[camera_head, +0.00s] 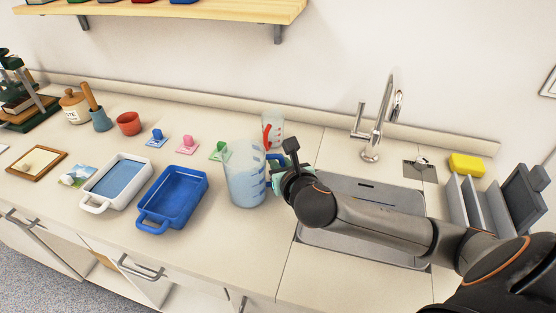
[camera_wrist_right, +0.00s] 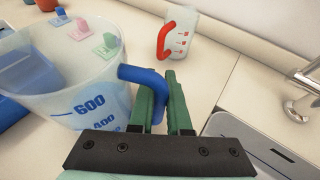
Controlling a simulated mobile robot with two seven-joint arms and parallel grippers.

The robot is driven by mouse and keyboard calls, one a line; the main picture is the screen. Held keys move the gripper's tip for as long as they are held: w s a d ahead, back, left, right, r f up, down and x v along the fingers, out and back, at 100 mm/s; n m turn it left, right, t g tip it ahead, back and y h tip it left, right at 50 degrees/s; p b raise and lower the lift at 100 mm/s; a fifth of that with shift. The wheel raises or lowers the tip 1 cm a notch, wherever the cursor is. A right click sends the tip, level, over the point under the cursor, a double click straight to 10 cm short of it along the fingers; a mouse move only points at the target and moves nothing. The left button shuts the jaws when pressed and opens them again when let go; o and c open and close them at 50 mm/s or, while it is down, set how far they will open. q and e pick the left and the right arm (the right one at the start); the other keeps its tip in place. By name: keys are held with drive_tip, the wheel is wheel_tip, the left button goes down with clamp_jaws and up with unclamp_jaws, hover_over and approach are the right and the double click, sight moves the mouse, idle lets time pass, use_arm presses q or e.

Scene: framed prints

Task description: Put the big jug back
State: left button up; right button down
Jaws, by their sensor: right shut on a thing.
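The big jug (camera_head: 243,178) is clear, with blue markings and a blue handle, and stands upright at the counter's middle, left of the sink. In the right wrist view the jug (camera_wrist_right: 75,75) fills the left side, and its blue handle (camera_wrist_right: 140,75) reaches between the green fingers. My right gripper (camera_head: 287,170) is shut on this handle; the fingers also show in the wrist view (camera_wrist_right: 163,100). I cannot tell whether the jug's base touches the counter. My left gripper is not in view.
A smaller jug with a red handle (camera_head: 275,127) stands just behind. A blue tray (camera_head: 172,195) and a white tray (camera_head: 117,182) lie to the left. Small blue, pink and green pieces lie behind the trays. The sink (camera_head: 345,243) and tap (camera_head: 372,125) are on the right.

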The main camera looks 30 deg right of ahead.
drive_tip(key=c, duration=0.9)
unclamp_jaws()
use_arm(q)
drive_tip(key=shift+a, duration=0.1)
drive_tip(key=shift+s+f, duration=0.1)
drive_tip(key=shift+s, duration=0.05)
use_arm(e)
drive_tip(key=shift+r, duration=0.15)
drive_tip(key=v, duration=0.5)
drive_tip(key=shift+s+a+r+p, duration=0.15)
drive_tip(key=shift+s+p, duration=0.1)
drive_tip(key=shift+p, duration=0.15)
use_arm(q)
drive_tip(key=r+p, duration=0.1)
drive_tip(key=p, duration=0.1)
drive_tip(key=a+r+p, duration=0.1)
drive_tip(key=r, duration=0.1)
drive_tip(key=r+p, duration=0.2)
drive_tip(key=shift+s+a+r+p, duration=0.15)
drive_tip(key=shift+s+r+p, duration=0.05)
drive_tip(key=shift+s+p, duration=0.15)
use_arm(e)
drive_tip(key=v, duration=0.6)
drive_tip(key=shift+s+r, duration=0.1)
drive_tip(key=shift+s, duration=0.1)
